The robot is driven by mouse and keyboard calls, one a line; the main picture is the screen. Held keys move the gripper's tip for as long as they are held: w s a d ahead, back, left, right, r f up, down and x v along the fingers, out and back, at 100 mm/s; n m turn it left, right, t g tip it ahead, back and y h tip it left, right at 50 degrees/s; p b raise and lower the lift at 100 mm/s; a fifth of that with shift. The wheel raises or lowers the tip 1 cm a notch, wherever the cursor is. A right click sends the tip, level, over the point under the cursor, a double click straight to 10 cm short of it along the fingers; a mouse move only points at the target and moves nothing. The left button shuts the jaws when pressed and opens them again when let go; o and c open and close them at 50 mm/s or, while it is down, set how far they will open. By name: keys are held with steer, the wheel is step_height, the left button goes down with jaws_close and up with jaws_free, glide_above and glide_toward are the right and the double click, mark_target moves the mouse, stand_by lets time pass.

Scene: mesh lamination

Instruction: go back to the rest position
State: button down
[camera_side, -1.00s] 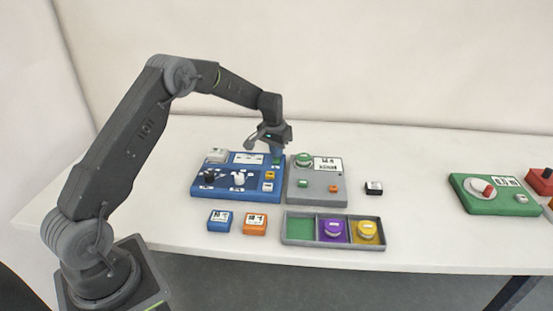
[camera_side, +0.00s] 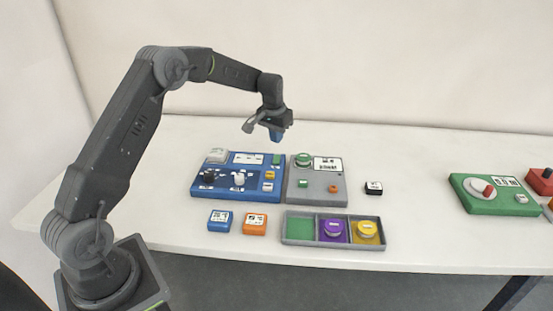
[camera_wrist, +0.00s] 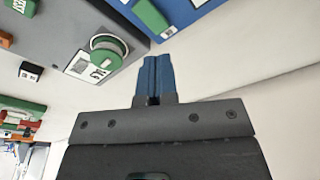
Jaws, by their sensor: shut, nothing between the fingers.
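My gripper (camera_side: 276,136) is in the air above the back right part of the blue panel. Its blue fingers are shut together and hold nothing. They also show closed in the wrist view (camera_wrist: 156,66). The blue panel (camera_side: 228,190) carries black and white knobs, a white block, and yellow, white and green buttons. The grey panel (camera_side: 318,190) beside it has a green round knob (camera_side: 303,160), a label and small green and orange buttons. My fingers touch neither panel.
In front lie a blue block (camera_side: 220,220), an orange block (camera_side: 255,223) and a grey tray (camera_side: 296,242) with green, purple and yellow compartments. A small black block (camera_side: 374,188) sits to the right. A green panel (camera_side: 486,207) and a red block (camera_side: 540,178) stand far right.

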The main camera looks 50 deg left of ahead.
steer(key=shift+r, duration=0.75)
steer(key=shift+d+r, duration=0.1)
steer(key=shift+r, duration=0.1)
steer(key=s+d+r+m+t, duration=0.1)
steer(key=s+d+r+t, duration=0.1)
steer(key=s+d+r, duration=1.2)
steer(key=s+d+m+t, duration=0.1)
steer(key=s+d, duration=0.2)
steer(key=s, duration=0.7)
steer(key=s+d+m, duration=0.1)
steer(key=s+d, duration=0.1)
steer(key=s, duration=0.8)
steer(key=shift+s+d+f+t, duration=0.25)
steer(key=shift+s+d+t, duration=0.1)
steer(key=shift+d+t, duration=0.05)
